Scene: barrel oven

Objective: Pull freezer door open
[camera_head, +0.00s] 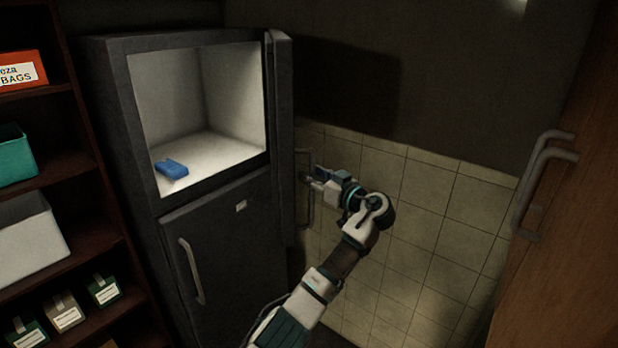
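The dark grey freezer door (281,120) stands swung open at the right side of the upper compartment (207,90), seen nearly edge-on. Its handle (301,158) is on the outer face, to the right. The lit white compartment is fully exposed, with a blue item (171,169) on its floor. My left gripper (308,180) is at the middle of the door handle, its fingertips pointing left at it. The fingers are small and dark here, so I cannot tell whether they touch or close on the handle. My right gripper is not in view.
The lower fridge door (225,250) is shut, with its own handle (190,271). Dark wooden shelves (95,215) with boxes and bins stand at left. A wooden door (565,225) with grey handles (535,180) is at right. A tiled wall (420,200) is behind my arm.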

